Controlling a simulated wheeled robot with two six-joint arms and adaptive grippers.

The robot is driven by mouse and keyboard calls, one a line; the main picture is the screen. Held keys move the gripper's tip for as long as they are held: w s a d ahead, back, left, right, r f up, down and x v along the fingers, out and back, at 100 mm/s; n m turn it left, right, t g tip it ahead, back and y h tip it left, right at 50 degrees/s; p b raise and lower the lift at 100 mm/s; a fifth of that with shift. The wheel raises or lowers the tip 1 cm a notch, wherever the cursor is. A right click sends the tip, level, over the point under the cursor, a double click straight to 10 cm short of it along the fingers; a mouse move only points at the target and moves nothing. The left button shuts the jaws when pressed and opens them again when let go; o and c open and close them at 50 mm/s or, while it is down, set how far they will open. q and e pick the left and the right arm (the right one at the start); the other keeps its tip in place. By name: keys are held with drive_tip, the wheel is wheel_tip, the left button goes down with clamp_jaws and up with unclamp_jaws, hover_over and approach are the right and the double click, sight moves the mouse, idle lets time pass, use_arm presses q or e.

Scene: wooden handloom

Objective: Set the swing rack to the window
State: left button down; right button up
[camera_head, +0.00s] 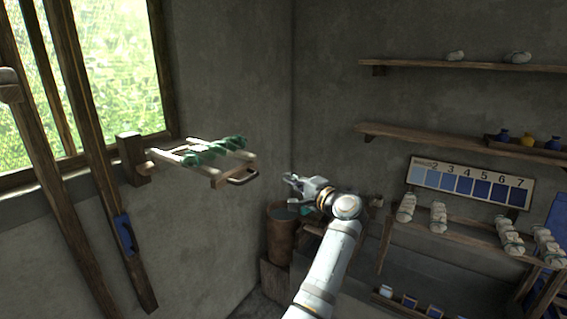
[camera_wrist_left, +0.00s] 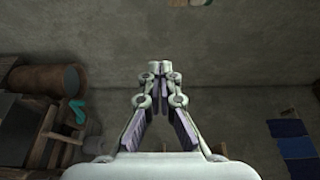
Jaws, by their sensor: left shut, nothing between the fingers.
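The swing rack (camera_head: 215,162) is a pale wooden frame with dark green bundles over its bars. It juts out from a wooden block (camera_head: 131,158) by the window (camera_head: 110,65) in the head view. A dark curved handle (camera_head: 243,177) sits at its right end. My left gripper (camera_head: 291,180) is shut and empty, to the right of the handle with a gap in the picture. In the left wrist view its closed fingertips (camera_wrist_left: 167,69) point at bare wall. A small pale and green piece at that view's top edge may be part of the rack. My right gripper is not in view.
A brown barrel (camera_head: 281,236) stands below my left gripper. Wall shelves (camera_head: 450,66), a numbered blue colour chart (camera_head: 470,184) and a rack with pale bundles (camera_head: 480,240) are on the right. Slanting wooden beams (camera_head: 90,150) stand before the window. The wall beneath the swing rack is clear.

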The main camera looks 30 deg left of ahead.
use_arm(q)
drive_tip(key=shift+s+r+n, duration=0.25)
drive_tip(key=shift+r+n, duration=0.05)
drive_tip(key=shift+r, duration=0.85)
drive_tip(key=p+x, duration=0.5)
drive_tip(key=x, duration=0.5)
drive_tip(key=s+p, duration=0.2)
drive_tip(key=s, duration=0.2)
drive_tip(key=shift+s+a, duration=0.15)
